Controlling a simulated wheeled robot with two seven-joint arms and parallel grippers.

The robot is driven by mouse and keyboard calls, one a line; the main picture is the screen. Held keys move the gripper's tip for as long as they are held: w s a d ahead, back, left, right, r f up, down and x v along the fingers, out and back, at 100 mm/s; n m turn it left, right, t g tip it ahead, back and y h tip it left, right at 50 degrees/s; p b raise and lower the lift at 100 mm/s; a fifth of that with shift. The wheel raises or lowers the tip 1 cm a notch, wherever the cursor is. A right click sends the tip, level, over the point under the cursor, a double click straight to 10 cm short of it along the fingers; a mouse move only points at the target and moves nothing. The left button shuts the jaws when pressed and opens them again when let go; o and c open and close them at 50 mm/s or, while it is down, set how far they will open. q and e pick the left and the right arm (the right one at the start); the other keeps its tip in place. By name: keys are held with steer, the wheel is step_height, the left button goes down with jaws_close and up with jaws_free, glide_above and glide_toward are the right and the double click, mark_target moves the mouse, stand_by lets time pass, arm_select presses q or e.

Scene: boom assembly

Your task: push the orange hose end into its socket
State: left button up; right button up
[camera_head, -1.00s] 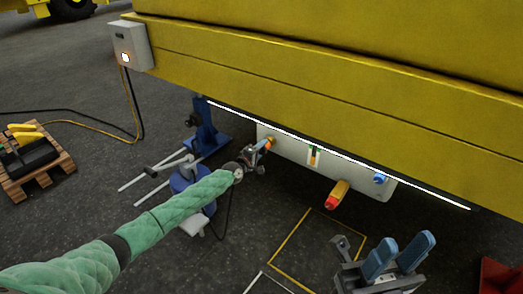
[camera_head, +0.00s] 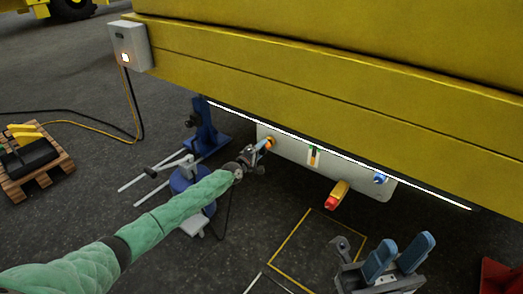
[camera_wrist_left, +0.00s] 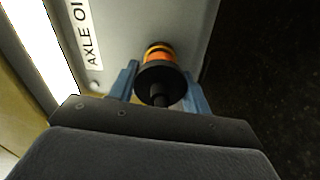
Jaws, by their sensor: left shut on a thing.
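My left gripper (camera_head: 266,146) is at the left end of the pale panel (camera_head: 296,150) under the yellow body. It is shut on the orange hose end (camera_wrist_left: 160,52), between blue fingers in the left wrist view. The hose end has orange rings and a wide black collar, and points at the panel face. Its front meets or nearly meets the panel; the socket is hidden behind it, so I cannot tell how deep it sits. My right gripper (camera_head: 398,258) is at the lower right, its blue fingers apart with nothing between them.
A yellow fitting with a red tip (camera_head: 338,195) and a blue fitting (camera_head: 380,178) stick out of the panel further right. A blue jack-like stand (camera_head: 205,130) is left of my left gripper. A pallet (camera_head: 38,165) lies far left. The floor inside the yellow outline is clear.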

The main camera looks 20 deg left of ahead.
arm_select(q)
steer(key=shift+w+d+b, duration=0.15)
steer(key=shift+w+b, duration=0.25)
steer(key=shift+w, duration=0.15)
steer(key=o, duration=1)
steer(key=p+v, duration=0.2)
steer(key=v, duration=0.5)
steer(key=shift+s, duration=0.35)
